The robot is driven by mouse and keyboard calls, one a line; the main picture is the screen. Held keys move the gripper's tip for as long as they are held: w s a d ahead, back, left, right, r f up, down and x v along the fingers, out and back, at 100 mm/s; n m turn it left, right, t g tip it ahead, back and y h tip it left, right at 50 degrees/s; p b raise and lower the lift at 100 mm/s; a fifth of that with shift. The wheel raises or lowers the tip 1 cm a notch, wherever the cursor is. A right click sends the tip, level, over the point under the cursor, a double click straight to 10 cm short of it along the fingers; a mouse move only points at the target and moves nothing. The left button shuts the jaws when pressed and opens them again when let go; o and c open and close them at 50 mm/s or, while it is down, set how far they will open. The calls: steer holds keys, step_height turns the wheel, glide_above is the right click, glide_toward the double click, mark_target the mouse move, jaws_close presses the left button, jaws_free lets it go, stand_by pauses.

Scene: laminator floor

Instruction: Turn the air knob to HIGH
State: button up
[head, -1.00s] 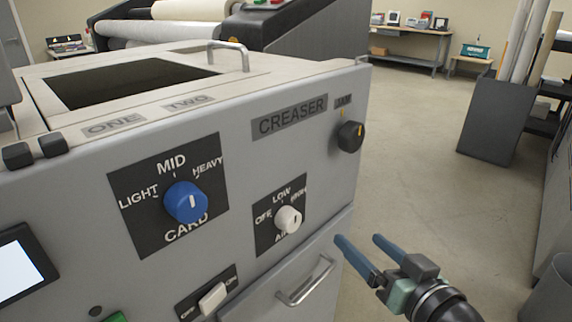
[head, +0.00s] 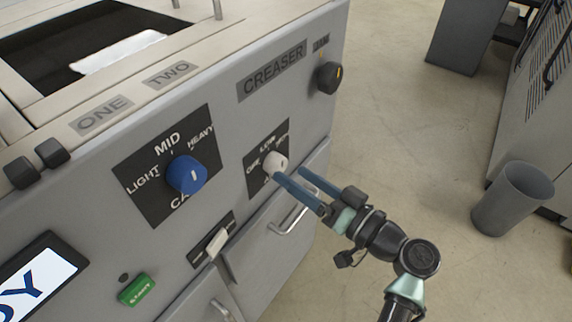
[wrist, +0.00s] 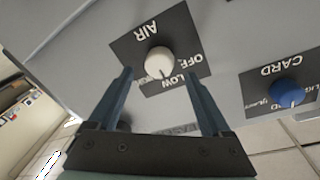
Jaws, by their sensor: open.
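The air knob (head: 275,162) is a small white knob on a dark plate on the creaser's grey front, labelled OFF, LOW and a partly covered third word. In the wrist view the air knob (wrist: 158,61) shows upside down, and its dark mark points roughly toward LOW. My gripper (head: 289,172) is open, with its two blue fingers pointing at the knob from the lower right. In the wrist view my gripper's fingertips (wrist: 159,72) lie to either side of the knob and just short of it. I cannot tell whether they touch it.
The blue card knob (head: 187,175) is left of the air knob. A black knob (head: 328,77) is at the upper right. A grey bin (head: 512,198) stands on open floor.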

mark_target(283, 166)
steer(key=shift+x, duration=1.75)
jaws_close()
steer(key=shift+m, duration=0.3)
steer(key=m+p, duration=0.1)
steer(key=m, duration=0.1)
steer(key=m+p, duration=0.2)
steer(key=m, duration=0.1)
steer(key=shift+d+r+g+p, duration=0.1)
steer(key=shift+r+g+p, duration=0.1)
steer(key=shift+g+p, duration=0.1)
steer(key=m+p, duration=0.3)
steer(key=m, duration=0.2)
steer(key=shift+w+f+g, duration=0.1)
steer(key=shift+f+g, duration=0.05)
steer(key=shift+g, duration=0.25)
steer(key=shift+m, duration=0.4)
